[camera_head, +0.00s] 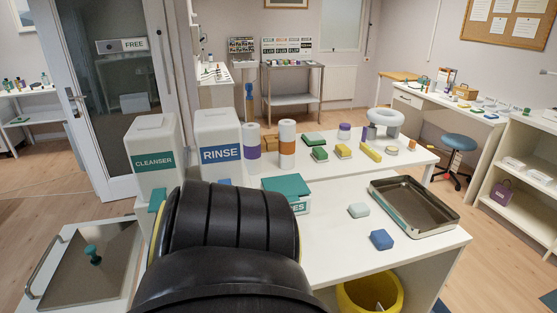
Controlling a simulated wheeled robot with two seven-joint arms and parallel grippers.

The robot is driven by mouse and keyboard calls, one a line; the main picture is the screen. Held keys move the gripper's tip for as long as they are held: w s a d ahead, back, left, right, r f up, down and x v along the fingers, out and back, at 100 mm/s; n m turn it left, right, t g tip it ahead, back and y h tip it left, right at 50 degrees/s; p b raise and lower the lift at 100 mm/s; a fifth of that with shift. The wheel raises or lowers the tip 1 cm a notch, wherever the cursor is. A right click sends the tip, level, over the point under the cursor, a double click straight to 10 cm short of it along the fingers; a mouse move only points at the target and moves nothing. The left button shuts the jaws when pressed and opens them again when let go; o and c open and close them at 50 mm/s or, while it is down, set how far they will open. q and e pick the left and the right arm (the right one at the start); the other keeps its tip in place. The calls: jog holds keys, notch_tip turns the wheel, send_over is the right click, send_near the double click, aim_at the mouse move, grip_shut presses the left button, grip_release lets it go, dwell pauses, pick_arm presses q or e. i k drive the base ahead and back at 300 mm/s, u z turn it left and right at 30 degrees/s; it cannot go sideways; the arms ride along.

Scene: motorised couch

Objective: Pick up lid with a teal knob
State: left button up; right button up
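The lid (63,262) is a flat grey metallic plate at the lower left. It lies flat on the white top of a trolley or cabinet. Its teal knob (93,254) stands upright near its middle. A large black link of my arm fills the lower middle, to the right of the lid. It hides part of the table beside the lid, and the lid's right edge is close to it in the picture. I see no fingertips of either gripper.
A grey handle bar (42,266) runs along the trolley's left side. White CLEANSER (153,148) and RINSE (221,140) containers stand behind my arm. A metal tray (414,207), blue block (381,240) and pale green block (358,210) are on the table at right, above a yellow bin (370,292).

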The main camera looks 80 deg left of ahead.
aim_at(93, 269)
jog(key=k, duration=1.15)
jog(key=u, duration=2.1)
